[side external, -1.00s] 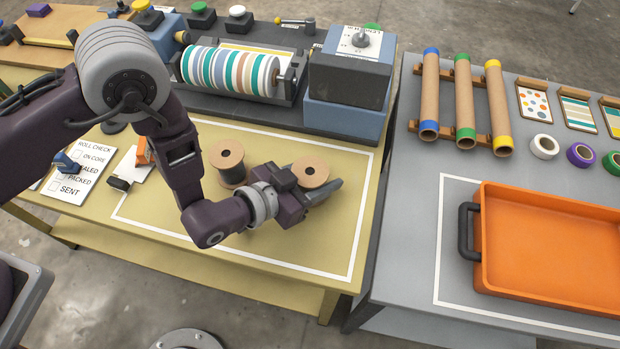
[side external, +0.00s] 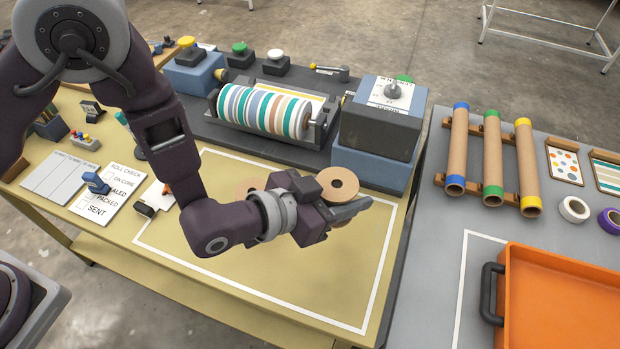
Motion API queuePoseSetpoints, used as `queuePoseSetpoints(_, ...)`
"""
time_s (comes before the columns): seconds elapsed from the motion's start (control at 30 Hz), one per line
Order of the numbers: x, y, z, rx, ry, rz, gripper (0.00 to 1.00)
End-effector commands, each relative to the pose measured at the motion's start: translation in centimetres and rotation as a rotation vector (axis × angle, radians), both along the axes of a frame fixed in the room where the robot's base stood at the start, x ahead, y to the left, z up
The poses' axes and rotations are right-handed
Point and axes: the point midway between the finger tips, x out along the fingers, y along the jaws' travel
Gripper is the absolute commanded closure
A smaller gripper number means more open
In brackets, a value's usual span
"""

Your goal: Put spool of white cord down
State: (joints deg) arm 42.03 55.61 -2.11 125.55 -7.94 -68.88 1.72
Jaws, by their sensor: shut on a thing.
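My gripper (side external: 345,208) is shut on a spool (side external: 338,183) with a tan cardboard flange and a dark centre hole. The spool is upright, over the right part of the yellow table's white-outlined area. It appears to be above the table top. The gripper hides its lower part, and I cannot tell the colour of its cord. A second spool (side external: 248,187) stands on the table to the left, mostly hidden behind my gripper; only part of its tan flange shows.
The press with a striped roll (side external: 264,111) and a blue-grey control box (side external: 380,125) stand behind. The front of the outlined area (side external: 300,285) is clear. A checklist sheet (side external: 112,190) lies left. Cardboard tubes (side external: 490,160) and an orange tray (side external: 565,300) are on the grey table at right.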

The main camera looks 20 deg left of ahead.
Motion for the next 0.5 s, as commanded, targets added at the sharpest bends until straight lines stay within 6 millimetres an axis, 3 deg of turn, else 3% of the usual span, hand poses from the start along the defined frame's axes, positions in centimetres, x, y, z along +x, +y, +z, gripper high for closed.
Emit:
queuePoseSetpoints(0.2, 0.1, 0.0, 1.5, -0.003, -0.003, 0.000, 0.99)
queuePoseSetpoints(0.5, 0.1, 0.0, 12.4, -0.007, -0.007, 0.002, 0.99)
